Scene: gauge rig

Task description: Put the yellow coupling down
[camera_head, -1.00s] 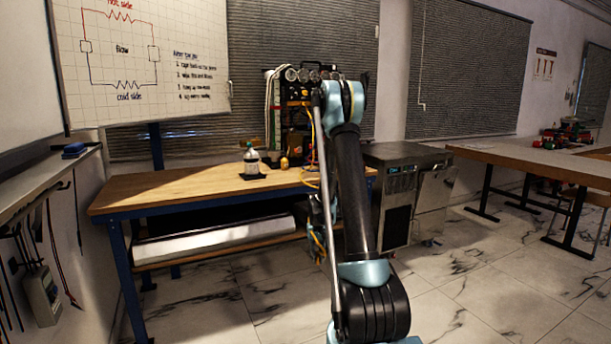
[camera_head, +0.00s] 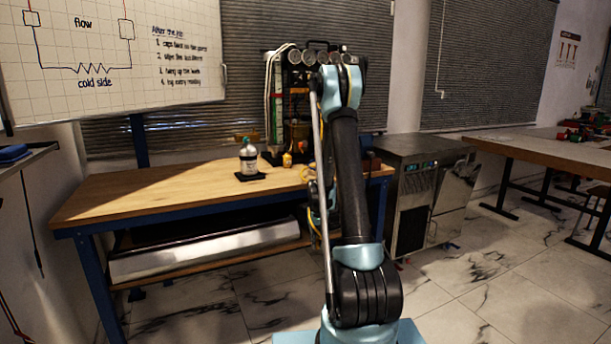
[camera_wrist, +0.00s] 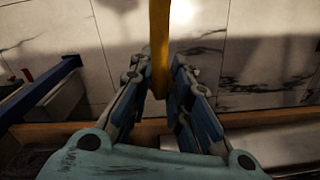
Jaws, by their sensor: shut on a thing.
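In the wrist view, my gripper (camera_wrist: 158,92) is closed on the yellow coupling (camera_wrist: 159,40), a long narrow yellow piece that runs up out of the picture. Floor tiles and a bench edge show below and behind it. In the head view, my gripper is mostly hidden behind my arm, at the front of the wooden bench (camera_head: 150,195). Bits of yellow line show beside the arm there; I cannot tell where the coupling ends.
A bottle (camera_head: 248,160) stands on a black pad (camera_head: 250,177) on the bench, with a small yellow item (camera_head: 287,160) to its right. Behind stands a gauge rig (camera_head: 277,110) with hoses. A metal cabinet (camera_head: 412,205) is right of the bench. The bench's left part is clear.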

